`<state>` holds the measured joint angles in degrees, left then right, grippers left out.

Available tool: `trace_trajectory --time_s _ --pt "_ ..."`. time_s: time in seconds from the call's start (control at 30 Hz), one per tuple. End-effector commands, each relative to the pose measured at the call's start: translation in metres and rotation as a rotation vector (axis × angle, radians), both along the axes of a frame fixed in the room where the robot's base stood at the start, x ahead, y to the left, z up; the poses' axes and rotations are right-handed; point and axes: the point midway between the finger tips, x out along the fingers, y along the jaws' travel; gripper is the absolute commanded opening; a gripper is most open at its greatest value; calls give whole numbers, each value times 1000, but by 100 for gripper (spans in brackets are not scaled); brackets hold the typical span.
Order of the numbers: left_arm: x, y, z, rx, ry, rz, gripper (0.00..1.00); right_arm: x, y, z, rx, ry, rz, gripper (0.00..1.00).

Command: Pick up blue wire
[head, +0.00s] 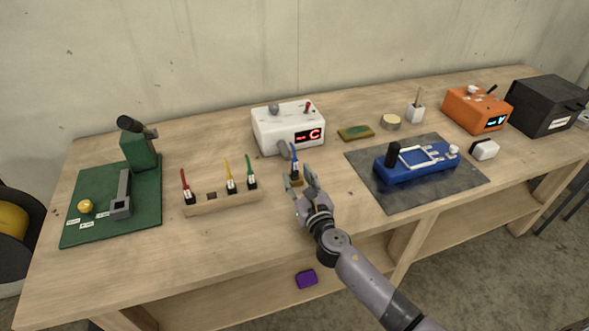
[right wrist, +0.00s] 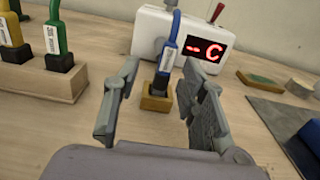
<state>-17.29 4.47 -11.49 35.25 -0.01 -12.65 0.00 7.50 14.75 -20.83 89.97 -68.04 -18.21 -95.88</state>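The blue wire (head: 294,160) stands upright in a small wooden block (head: 295,180) in front of the white device. In the right wrist view the blue wire (right wrist: 170,45) has a white label and its lower end sits in the small wooden block (right wrist: 157,98). My right gripper (head: 302,183) is open, with its fingers on either side of the wire and gaps on both sides. In the right wrist view the open right gripper (right wrist: 158,100) frames the wire and block from the near side. My left gripper is not in view.
A wooden rack (head: 222,201) with red, yellow and green wires stands to the left. The white device (head: 280,125) with a red display is behind. A blue instrument (head: 418,166) lies on a dark mat (head: 400,203) to the right.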

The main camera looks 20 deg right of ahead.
Motion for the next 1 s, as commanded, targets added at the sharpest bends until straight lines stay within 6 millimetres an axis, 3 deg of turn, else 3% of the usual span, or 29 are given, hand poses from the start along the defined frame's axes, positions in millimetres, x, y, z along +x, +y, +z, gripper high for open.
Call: trace_trajectory --time_s 0.4,0.67,1.0 --pt "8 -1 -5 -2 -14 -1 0 50 -6 -5 1 -1 -1 38" --pt "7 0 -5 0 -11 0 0 53 -6 -5 1 0 0 38" --pt "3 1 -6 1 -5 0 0 52 -6 -5 1 0 0 17"
